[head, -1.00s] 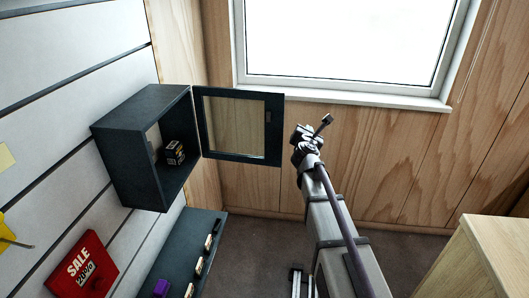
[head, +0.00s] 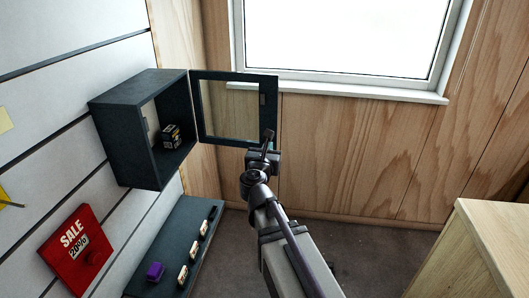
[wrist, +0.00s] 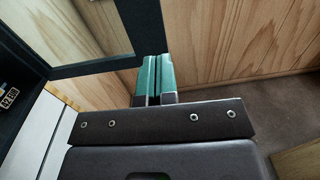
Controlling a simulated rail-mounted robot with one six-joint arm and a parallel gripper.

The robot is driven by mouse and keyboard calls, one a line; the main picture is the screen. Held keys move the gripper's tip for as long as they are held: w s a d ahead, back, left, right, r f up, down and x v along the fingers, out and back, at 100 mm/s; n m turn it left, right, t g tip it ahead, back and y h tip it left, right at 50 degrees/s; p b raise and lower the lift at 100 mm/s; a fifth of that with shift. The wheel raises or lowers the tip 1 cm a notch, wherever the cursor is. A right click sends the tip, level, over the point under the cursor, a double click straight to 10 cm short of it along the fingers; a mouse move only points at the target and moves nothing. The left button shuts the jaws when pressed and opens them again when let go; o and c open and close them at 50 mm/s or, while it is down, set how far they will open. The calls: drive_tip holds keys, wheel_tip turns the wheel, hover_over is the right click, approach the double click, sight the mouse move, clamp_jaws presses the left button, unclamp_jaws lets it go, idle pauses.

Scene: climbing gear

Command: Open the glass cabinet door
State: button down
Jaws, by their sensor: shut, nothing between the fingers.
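The dark cabinet (head: 128,100) hangs on the slatted wall at the left, with its front open to view. Its glass door (head: 235,75) stands swung wide open to the right of the cabinet. A small handle (head: 263,98) shows on the door's right frame. My gripper (head: 268,138) is at the door's lower right corner in the head view and overlaps it. In the wrist view my gripper's teal fingers (wrist: 152,78) are together and empty, close beside the corner of the door frame (wrist: 95,66). Whether they touch the frame I cannot tell.
A small black box (head: 171,135) sits inside the cabinet. Below is a dark shelf (head: 160,230) with several small items. A red sale sign (head: 77,250) is at lower left, a wooden counter (head: 480,240) at lower right. Open floor lies between.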

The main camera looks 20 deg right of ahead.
drive_tip(key=x, duration=0.9)
drive_tip(key=shift+w+d, duration=0.25)
drive_tip(key=shift+w, duration=0.05)
drive_tip(key=x, duration=0.6)
drive_tip(key=shift+w+d, duration=0.15)
drive_tip(key=shift+d, duration=0.05)
approach(275, 130)
drive_tip(key=s+d, duration=0.1)
drive_tip(key=d, duration=0.1)
drive_tip(key=s+d, duration=0.1)
drive_tip(key=shift+d, duration=0.4)
